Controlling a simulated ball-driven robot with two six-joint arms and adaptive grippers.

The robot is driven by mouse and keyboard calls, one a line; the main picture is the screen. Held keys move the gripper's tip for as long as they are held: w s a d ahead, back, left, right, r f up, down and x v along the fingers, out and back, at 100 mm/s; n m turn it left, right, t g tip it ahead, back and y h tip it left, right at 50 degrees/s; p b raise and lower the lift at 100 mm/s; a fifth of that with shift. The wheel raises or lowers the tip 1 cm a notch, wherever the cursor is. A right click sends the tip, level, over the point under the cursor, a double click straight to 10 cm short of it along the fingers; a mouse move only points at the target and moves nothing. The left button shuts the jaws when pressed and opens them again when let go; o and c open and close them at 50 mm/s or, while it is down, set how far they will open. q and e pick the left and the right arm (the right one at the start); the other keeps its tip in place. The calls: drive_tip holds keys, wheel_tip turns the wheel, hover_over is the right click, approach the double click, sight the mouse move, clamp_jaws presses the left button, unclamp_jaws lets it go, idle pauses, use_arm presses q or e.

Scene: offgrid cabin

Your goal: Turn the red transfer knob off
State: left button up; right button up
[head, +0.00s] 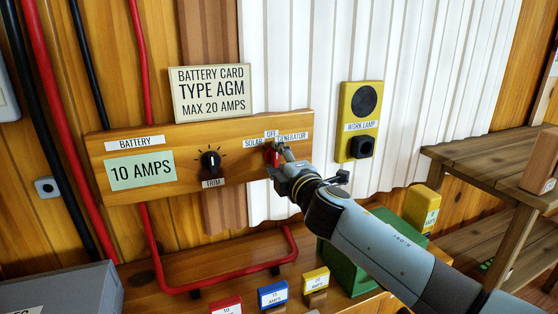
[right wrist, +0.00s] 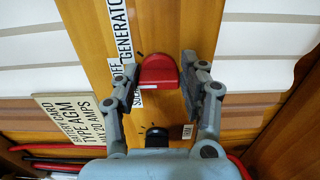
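The red transfer knob (head: 270,155) sits at the right end of a wooden panel (head: 230,133), below the labels SOLAR, OFF (head: 271,134) and GENERATOR. In the head view my right gripper (head: 284,160) is at the knob and partly covers it. In the right wrist view the red knob (right wrist: 157,72) lies between the two fingers of my right gripper (right wrist: 160,80). I cannot tell which label the knob points to. My left gripper is not in view.
A black trim knob (head: 210,160) is left of the red knob; it also shows in the wrist view (right wrist: 157,136). A yellow work lamp box (head: 360,120) is on the right wall. A wooden shelf (head: 485,160) is at right.

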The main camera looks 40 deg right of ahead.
drive_tip(key=o, duration=0.3)
drive_tip(key=v, duration=1.2)
drive_tip(key=shift+d, duration=0.1)
